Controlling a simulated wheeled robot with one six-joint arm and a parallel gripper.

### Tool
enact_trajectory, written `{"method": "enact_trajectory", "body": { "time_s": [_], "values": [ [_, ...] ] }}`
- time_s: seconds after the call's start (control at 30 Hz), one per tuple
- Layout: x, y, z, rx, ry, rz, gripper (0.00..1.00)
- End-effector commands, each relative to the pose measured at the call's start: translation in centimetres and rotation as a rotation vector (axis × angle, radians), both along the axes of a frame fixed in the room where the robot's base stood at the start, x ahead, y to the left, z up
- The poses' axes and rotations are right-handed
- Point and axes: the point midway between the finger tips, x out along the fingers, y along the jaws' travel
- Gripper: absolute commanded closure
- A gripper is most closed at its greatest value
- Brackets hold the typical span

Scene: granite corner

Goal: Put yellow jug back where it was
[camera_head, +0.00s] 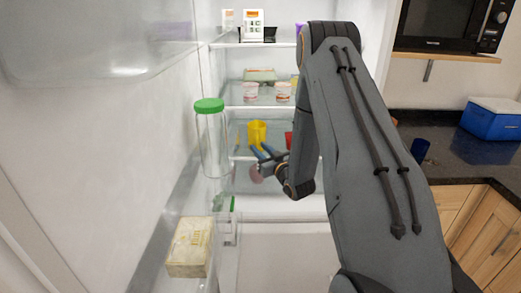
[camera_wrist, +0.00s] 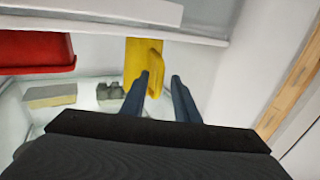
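The yellow jug (camera_head: 257,132) is inside the open fridge, at the level of the middle shelf. In the wrist view, the jug (camera_wrist: 135,58) is just beyond the fingertips, with its handle showing on its right side. My gripper (camera_head: 263,149) reaches into the fridge, close to the jug. In the wrist view, the blue fingers of my gripper (camera_wrist: 159,75) are apart with a clear gap. The jug's handle appears between the tips in the picture. I cannot tell whether the fingers touch it. The left finger overlaps part of the jug.
A red container (camera_wrist: 35,50) is beside the jug. A green-lidded clear jar (camera_head: 211,140) and a butter pack (camera_head: 190,247) are in the fridge door at left. Small tubs (camera_head: 251,92) stand on the shelf above. A blue cooler (camera_head: 492,118) sits on the right counter.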

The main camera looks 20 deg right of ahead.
Motion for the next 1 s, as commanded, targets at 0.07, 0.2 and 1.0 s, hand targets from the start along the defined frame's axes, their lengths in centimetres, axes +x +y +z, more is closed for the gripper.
{"method": "enact_trajectory", "body": {
  "time_s": [0.07, 0.2, 1.0],
  "values": [
    [0.0, 0.0, 0.0, 0.000, 0.000, 0.000, 0.72],
    [0.0, 0.0, 0.1, 0.000, 0.000, 0.000, 0.72],
    [-11.4, -1.3, 0.1, 0.000, 0.000, -0.002, 0.72]
  ]
}}
